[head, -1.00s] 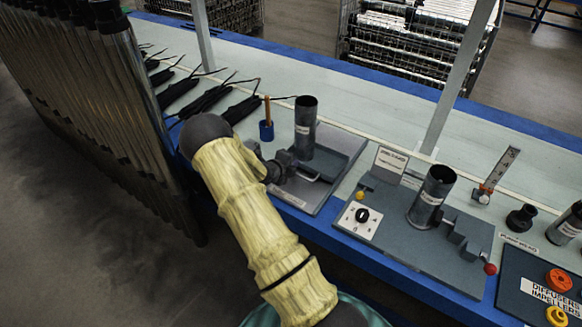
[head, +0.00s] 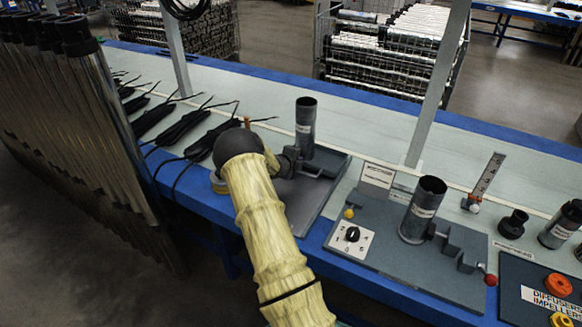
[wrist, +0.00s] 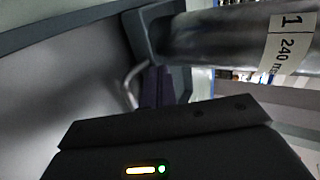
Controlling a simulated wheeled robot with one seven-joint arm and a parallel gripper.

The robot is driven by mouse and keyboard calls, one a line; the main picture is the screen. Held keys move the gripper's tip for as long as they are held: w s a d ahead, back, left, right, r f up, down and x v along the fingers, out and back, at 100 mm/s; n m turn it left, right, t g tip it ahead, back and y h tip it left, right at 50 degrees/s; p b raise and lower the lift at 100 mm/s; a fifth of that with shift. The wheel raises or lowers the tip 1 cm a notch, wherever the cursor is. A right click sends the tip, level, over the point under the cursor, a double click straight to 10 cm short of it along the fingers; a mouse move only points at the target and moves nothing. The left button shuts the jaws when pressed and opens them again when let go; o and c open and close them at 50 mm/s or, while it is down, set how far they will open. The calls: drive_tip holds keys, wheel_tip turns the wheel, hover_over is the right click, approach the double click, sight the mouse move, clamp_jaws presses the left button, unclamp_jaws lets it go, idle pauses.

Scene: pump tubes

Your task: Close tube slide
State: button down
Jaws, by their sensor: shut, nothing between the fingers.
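A dark grey upright tube (head: 306,121) with a white label stands on a grey base plate (head: 327,197) at the middle of the bench. A small dark slide part and a thin metal handle show by its foot. My gripper (head: 304,164) is beside the tube's lower part, its tips partly hidden and hard to make out. In the wrist view, the tube (wrist: 220,38) lies across the top right with its label, next to a dark bracket (wrist: 140,38) and a bent metal handle (wrist: 132,82). The purplish fingers (wrist: 158,88) are together, empty, close to the handle. I cannot tell whether they touch.
To the right, a second plate (head: 395,255) carries another tube (head: 422,210), a dial panel (head: 349,242) and a red-knobbed lever (head: 490,280). Black cable bundles (head: 183,133) lie at left. A grey post (head: 437,95) rises behind. Long metal tubes (head: 75,140) stand at far left.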

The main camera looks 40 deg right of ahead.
drive_tip(key=shift+w+d, duration=0.1)
drive_tip(key=shift+d, duration=0.3)
drive_tip(key=shift+a+r, duration=0.1)
drive_tip(key=shift+a, duration=0.05)
drive_tip(key=p+v, duration=0.1)
drive_tip(key=v, duration=1.6)
drive_tip(key=shift+s, duration=0.2)
drive_tip(key=shift+a, duration=0.1)
